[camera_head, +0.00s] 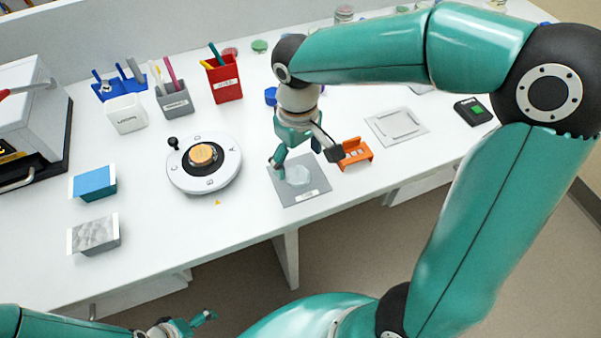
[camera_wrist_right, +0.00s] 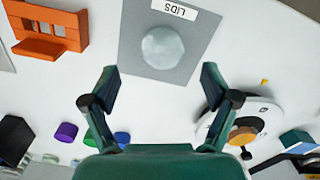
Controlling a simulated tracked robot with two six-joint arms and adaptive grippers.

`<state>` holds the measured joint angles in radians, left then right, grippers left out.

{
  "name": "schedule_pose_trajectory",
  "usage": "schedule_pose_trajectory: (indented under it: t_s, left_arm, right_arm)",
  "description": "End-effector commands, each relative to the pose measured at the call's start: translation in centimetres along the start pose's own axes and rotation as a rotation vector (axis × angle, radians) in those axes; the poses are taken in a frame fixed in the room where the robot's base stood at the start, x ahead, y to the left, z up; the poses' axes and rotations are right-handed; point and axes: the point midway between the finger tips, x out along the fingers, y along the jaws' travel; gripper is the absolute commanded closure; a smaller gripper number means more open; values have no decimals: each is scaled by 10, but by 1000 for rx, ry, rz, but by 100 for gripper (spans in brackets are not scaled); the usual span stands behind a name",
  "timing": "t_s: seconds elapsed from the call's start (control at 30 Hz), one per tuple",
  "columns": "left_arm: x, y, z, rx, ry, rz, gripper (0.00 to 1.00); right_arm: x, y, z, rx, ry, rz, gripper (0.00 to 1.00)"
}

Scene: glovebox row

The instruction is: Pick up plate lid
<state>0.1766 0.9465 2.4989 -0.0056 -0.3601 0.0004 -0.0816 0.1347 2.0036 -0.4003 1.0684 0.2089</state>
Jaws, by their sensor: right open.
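The plate lid (camera_head: 299,175) is a pale, translucent round disc lying on a grey mat (camera_head: 317,186). In the right wrist view the lid (camera_wrist_right: 162,47) lies on the mat (camera_wrist_right: 137,32), whose label reads LIDS. My right gripper (camera_head: 305,157) is open above the far part of the mat. In the right wrist view its spread fingers (camera_wrist_right: 158,77) have nothing between them, and the lid shows beyond the fingertips. My left gripper (camera_head: 190,324) is low at the bottom left, in front of the bench; its jaw state is unclear.
An orange rack (camera_head: 355,154) stands close to the right of the mat. A round white dial device (camera_head: 204,163) with an orange centre is on the left. A red pen holder (camera_head: 223,79) stands behind. A light square frame (camera_head: 396,126) lies farther right. The bench's front edge is near the mat.

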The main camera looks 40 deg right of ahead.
Motion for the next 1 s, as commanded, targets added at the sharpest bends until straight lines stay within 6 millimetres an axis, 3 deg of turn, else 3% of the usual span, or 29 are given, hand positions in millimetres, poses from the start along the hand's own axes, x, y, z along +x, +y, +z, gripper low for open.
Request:
schedule_pose_trajectory:
  t_s: [0.2, 0.5, 0.77, 1.0]
  left_arm:
    - [-2, 1, 0, 0, 0, 0, 0]
    - [-2, 1, 0, 0, 0, 0, 0]
    - [-2, 1, 0, 0, 0, 0, 0]
    - [-2, 1, 0, 0, 0, 0, 0]
  right_arm:
    - [30, -3, 1, 0, -3, 0, 14]
    - [36, -3, 0, 0, 0, 0, 14]
    - [36, -4, 0, 0, 0, 0, 55]
    - [36, -4, 0, 0, 0, 0, 57]
